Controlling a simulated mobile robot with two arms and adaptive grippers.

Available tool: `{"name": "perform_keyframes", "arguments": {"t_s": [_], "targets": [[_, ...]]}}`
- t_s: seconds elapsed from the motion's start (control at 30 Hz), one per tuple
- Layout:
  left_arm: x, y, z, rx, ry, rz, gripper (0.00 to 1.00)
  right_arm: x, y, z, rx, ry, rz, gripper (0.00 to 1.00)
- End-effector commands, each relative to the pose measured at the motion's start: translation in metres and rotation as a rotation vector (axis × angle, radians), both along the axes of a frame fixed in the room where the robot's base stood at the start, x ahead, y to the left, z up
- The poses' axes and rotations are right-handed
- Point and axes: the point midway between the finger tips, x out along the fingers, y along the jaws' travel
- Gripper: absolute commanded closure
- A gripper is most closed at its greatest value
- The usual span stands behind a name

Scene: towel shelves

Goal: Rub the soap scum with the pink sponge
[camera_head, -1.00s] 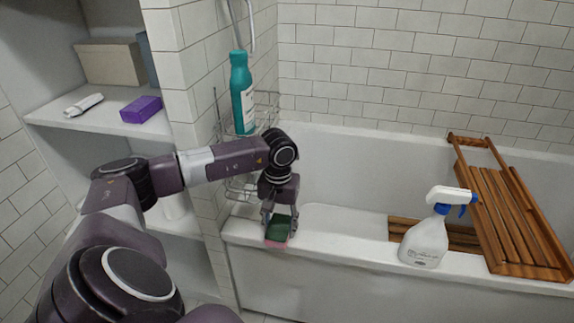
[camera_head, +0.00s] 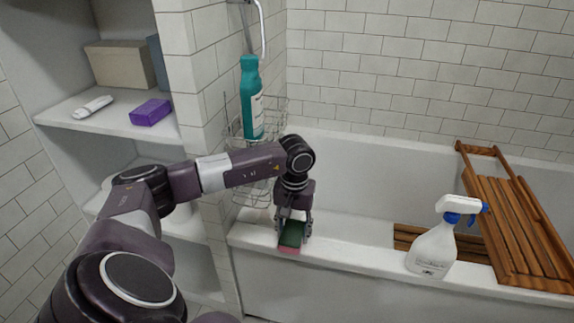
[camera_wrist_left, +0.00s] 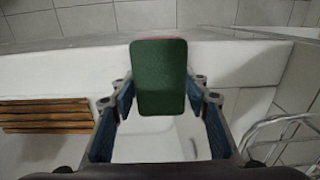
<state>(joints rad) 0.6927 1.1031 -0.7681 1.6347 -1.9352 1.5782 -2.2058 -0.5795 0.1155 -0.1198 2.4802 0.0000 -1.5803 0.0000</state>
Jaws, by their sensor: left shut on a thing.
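The sponge (camera_head: 291,234) has a dark green upper side and a pink underside. My left gripper (camera_head: 292,238) is shut on it and points down over the left end of the bathtub's front rim (camera_head: 350,257). In the left wrist view, the green face of the sponge (camera_wrist_left: 160,78) is between the two blue-padded fingers of the left gripper (camera_wrist_left: 160,95). The pink part is mostly hidden there. The sponge is at the rim; I cannot tell whether it touches. I cannot make out any soap scum. My right gripper is not in view.
A white spray bottle (camera_head: 432,250) stands on the rim to the right, beside a wooden bath rack (camera_head: 512,225). A wire rack (camera_head: 236,130) with a teal bottle (camera_head: 251,100) hangs behind my arm. Shelves at left hold a purple box (camera_head: 151,112). The rim between sponge and spray bottle is clear.

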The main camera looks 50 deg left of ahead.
Motion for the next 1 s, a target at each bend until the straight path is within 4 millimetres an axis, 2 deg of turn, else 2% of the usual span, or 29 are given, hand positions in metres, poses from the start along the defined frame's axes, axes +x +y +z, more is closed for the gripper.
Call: {"name": "perform_keyframes", "arguments": {"t_s": [0.03,0.3,0.57,0.83,1.0], "targets": [[0.003,-0.011,-0.003,-0.015,-0.001,-0.009,0.81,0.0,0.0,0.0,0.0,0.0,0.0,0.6],[0.014,-0.033,-0.003,-0.019,0.0,-0.012,0.81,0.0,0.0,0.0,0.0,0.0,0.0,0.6],[0.019,-0.041,-0.003,-0.019,0.001,-0.012,0.81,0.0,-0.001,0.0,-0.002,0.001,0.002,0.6],[0.031,-0.061,-0.001,-0.019,0.0,-0.013,0.81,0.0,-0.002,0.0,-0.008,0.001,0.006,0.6],[0.035,-0.066,0.0,-0.016,0.001,-0.012,0.81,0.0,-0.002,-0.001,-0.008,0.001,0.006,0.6]]}}
